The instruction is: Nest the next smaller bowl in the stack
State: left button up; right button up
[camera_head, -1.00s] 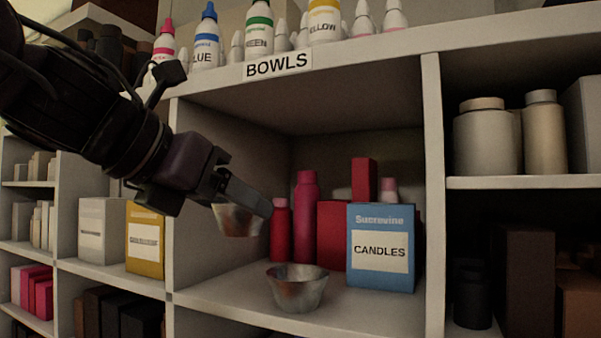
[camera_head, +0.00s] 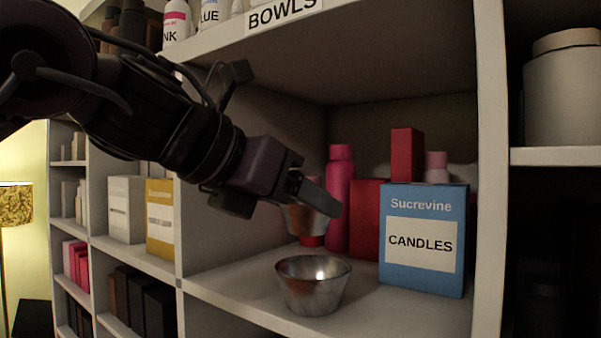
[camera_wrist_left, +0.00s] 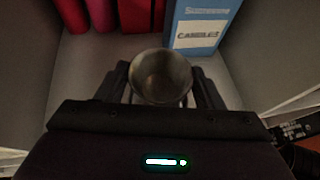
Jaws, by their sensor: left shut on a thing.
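My left gripper (camera_head: 312,196) reaches into the shelf bay labelled BOWLS and is shut on a small metal bowl (camera_head: 300,220). In the left wrist view the held bowl (camera_wrist_left: 161,78) sits between the two fingers, its round opening facing the camera. A larger metal bowl (camera_head: 313,287) stands upright on the bay's shelf floor near the front edge. The held bowl is above and slightly behind it in the picture, apart from it. The larger bowl is hidden in the left wrist view. My right gripper is not in view.
A blue CANDLES box (camera_head: 423,240) stands to the right. Red bottles and boxes, including a pink-red bottle (camera_head: 340,200), stand behind the held bowl. The bay's divider (camera_head: 489,200) bounds the right side. Shelf floor (camera_head: 385,310) is bare right of the larger bowl.

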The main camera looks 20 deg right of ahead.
aim_at(293, 232)
pick_arm(q)
jog(key=f, duration=0.2)
jog(key=d+f, duration=0.1)
jog(key=shift+w+f, duration=0.2)
jog(key=shift+w, duration=0.05)
jog(key=shift+s+f, duration=0.1)
jog(key=shift+f, duration=0.45)
jog(key=shift+a+f, duration=0.25)
jog(key=shift+f, duration=0.05)
jog(key=shift+d+f, duration=0.1)
jog(key=shift+d, duration=0.1)
jog(key=o, duration=0.8)
jog(key=shift+o, duration=1.3)
jog(key=shift+a, duration=0.1)
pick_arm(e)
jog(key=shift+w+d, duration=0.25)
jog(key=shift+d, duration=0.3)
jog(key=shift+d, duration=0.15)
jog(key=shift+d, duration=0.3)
